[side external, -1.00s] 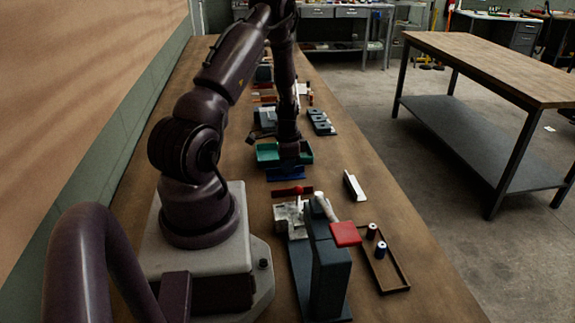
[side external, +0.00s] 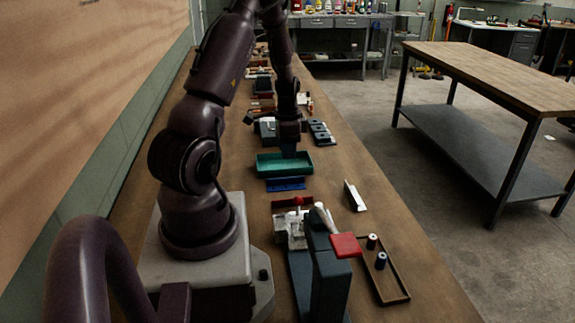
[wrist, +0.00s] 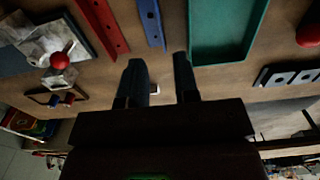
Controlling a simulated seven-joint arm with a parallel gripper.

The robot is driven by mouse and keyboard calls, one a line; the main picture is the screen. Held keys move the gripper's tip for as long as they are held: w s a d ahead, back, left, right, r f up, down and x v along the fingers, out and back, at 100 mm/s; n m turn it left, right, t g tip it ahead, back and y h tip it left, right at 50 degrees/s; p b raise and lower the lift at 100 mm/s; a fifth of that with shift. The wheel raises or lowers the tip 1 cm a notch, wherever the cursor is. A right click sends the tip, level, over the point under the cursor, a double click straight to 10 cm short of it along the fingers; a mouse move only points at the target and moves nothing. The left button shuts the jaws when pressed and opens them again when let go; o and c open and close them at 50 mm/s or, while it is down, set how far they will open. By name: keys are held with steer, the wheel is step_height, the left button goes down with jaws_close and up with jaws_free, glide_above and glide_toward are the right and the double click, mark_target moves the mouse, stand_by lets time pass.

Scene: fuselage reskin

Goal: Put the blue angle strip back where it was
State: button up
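The blue angle strip (side external: 285,184) lies on the bench just in front of the green tray (side external: 284,166), in the side view. In the wrist view the blue strip (wrist: 152,22) lies between a red strip and the green tray (wrist: 228,35), its near end clear of my fingers. My gripper (side external: 289,150) is over the tray area in the side view. In the wrist view my gripper (wrist: 161,75) has its two fingers apart with nothing held between them. A small white piece shows beyond the finger gap.
A white angle piece (side external: 354,196) stands to the right. A shallow brown tray (side external: 403,296) is at front right. Dark blocks (side external: 322,134) sit behind.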

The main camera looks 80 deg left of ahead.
steer(key=w+d+r+t, duration=0.1)
steer(key=w+d+r, duration=0.3)
steer(key=d+r, duration=0.45)
steer(key=w+d+r+t, duration=0.1)
steer(key=w+d+r, duration=0.3)
steer(key=d+r, duration=0.4)
steer(key=s+d+r+t, duration=0.1)
steer(key=s+d+r, duration=0.3)
steer(key=d, duration=0.4)
steer(key=s+d+r+t, duration=0.2)
steer(key=s+d+r, duration=0.2)
steer(key=d, duration=0.5)
steer(key=shift+d+r+t, duration=0.25)
steer(key=shift+d+t, duration=0.05)
steer(key=shift+s, duration=0.1)
